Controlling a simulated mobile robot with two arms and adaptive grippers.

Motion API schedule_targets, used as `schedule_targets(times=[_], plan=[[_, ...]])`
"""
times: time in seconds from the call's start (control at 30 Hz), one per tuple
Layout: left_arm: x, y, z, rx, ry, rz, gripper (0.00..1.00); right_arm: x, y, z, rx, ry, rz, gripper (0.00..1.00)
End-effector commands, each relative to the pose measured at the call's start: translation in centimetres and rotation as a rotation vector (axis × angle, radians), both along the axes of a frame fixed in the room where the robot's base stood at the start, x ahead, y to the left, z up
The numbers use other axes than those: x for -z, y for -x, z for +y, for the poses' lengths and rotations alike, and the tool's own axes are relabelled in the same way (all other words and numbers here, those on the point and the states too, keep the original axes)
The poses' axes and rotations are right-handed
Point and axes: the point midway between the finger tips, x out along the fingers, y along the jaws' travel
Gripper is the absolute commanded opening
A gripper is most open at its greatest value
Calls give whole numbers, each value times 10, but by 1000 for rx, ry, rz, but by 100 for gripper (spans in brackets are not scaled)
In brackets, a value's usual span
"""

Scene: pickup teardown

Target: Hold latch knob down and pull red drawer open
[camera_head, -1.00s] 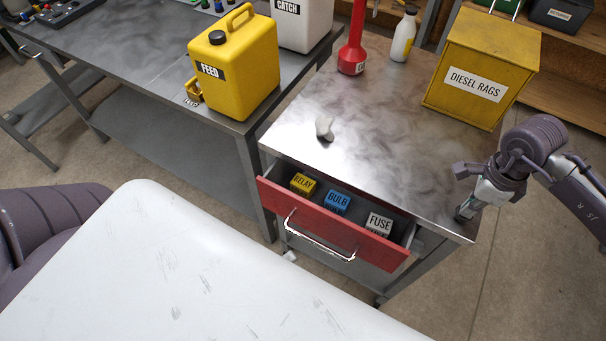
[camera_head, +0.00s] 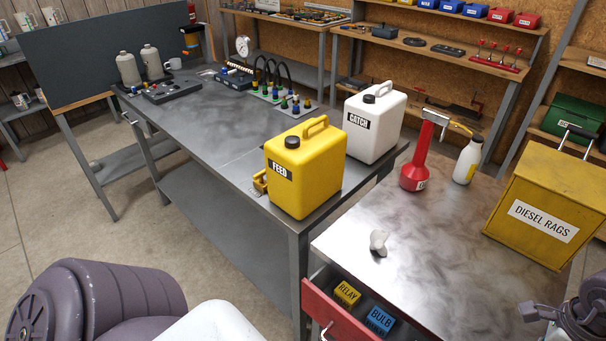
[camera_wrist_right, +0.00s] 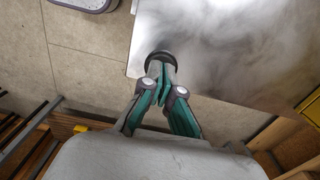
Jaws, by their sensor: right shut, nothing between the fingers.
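The red drawer (camera_head: 338,316) stands open under the steel bench top at the bottom of the head view, which cuts off its right part. A yellow RELAY box (camera_head: 347,292) and a blue BULB box (camera_head: 380,318) show inside it. The right wrist view shows a round black knob (camera_wrist_right: 161,55) at the bench corner. My right gripper (camera_wrist_right: 161,78) is shut and empty, its fingertips at the knob; whether they press it I cannot tell. In the head view only part of my right arm shows at the lower right. My left gripper is out of view.
The left bench (camera_head: 205,125) holds the yellow FEED can (camera_head: 305,175) and white CATCH can (camera_head: 376,125).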

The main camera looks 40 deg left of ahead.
Motion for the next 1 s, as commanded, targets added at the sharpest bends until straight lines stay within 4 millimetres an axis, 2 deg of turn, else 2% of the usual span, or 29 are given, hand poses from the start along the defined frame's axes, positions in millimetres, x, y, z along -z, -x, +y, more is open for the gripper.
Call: schedule_targets(times=[1.0], plan=[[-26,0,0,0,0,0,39,-64,-1,0,0,-2,-4,0]])
